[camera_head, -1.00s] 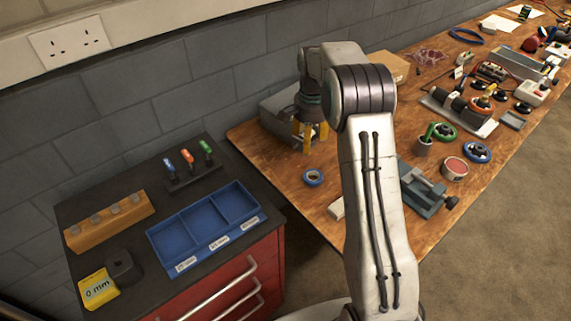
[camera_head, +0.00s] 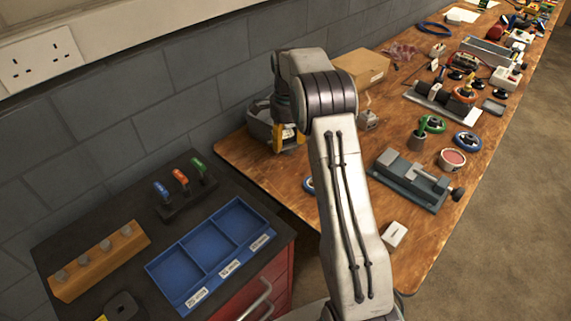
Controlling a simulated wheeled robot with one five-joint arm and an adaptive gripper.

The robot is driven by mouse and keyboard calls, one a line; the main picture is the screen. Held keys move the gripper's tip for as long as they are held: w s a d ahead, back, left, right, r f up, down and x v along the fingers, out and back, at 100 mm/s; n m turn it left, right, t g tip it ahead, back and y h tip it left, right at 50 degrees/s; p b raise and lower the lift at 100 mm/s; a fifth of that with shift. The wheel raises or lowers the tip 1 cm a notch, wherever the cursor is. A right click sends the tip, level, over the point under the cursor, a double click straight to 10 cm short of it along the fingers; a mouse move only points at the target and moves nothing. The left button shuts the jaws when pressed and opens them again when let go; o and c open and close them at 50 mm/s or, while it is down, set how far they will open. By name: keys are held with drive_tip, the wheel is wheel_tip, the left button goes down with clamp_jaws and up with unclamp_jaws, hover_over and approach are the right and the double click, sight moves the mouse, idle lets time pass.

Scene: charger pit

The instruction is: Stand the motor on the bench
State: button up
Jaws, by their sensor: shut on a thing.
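My gripper (camera_head: 287,138), with yellow fingers, is at the far left end of the wooden bench (camera_head: 240,160), in front of a grey bin-like object (camera_head: 259,128). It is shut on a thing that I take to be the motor. That thing is mostly hidden by the fingers and wrist, so its shape and tilt cannot be told. Whether it touches the bench or the grey object also cannot be told.
A cardboard box (camera_head: 362,68) and a small grey device (camera_head: 368,120) stand behind my arm. A vise (camera_head: 410,180) and a white block (camera_head: 394,235) are right of it. A blue tray (camera_head: 208,250) is on the cabinet. Bare wood lies near the left edge.

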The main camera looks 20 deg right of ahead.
sight(286, 170)
drive_tip(key=shift+f+b, duration=0.3)
drive_tip(key=shift+f, duration=4.6)
drive_tip(key=o, duration=1.2)
drive_tip(key=shift+f, duration=0.1)
